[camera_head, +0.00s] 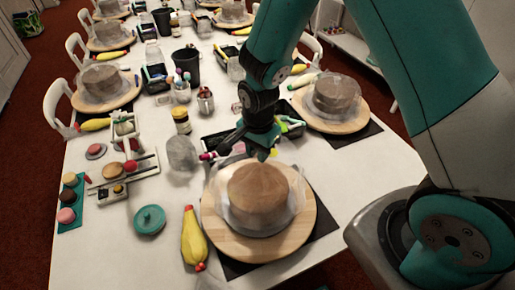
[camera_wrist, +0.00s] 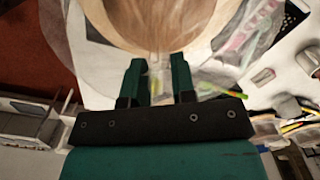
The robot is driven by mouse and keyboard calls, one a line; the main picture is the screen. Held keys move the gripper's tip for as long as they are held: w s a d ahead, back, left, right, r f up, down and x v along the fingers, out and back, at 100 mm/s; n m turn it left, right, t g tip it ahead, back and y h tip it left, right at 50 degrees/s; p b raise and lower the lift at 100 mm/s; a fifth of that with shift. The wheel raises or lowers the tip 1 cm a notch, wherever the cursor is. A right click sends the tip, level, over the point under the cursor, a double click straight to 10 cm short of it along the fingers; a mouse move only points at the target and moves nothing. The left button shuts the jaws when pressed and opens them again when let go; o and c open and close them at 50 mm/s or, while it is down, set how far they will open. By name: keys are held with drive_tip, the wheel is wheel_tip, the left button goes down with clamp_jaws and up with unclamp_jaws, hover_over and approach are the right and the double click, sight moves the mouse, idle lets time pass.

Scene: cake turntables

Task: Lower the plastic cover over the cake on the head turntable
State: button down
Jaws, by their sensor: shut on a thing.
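The brown cake (camera_head: 257,187) stands on the round wooden head turntable (camera_head: 248,249) at the front of the table. The clear plastic cover (camera_head: 292,207) shows as a pale, see-through shape around the cake; I cannot tell whether its rim touches the board. My gripper (camera_head: 262,153) is at the far edge of the cake, pointing down. In the wrist view my gripper (camera_wrist: 157,70) is shut on a clear part of the cover between its two fingers. The turntable's wood shows beyond the fingertips, through the film.
A clear crumpled-looking object (camera_head: 182,153) and a black tray (camera_head: 290,122) stand behind. Another covered cake (camera_head: 336,94) is at the back right.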

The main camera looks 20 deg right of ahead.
drive_tip(key=shift+f+b, duration=3.5)
drive_tip(key=shift+f, duration=1.5)
drive_tip(key=shift+f+b, duration=0.3)
drive_tip(key=shift+f, duration=0.15)
drive_tip(key=c, duration=0.9)
unclamp_jaws()
drive_tip(key=shift+o, duration=0.2)
wheel_tip(320, 180, up, 7)
drive_tip(key=p, duration=0.5)
drive_tip(key=shift+p, duration=0.35)
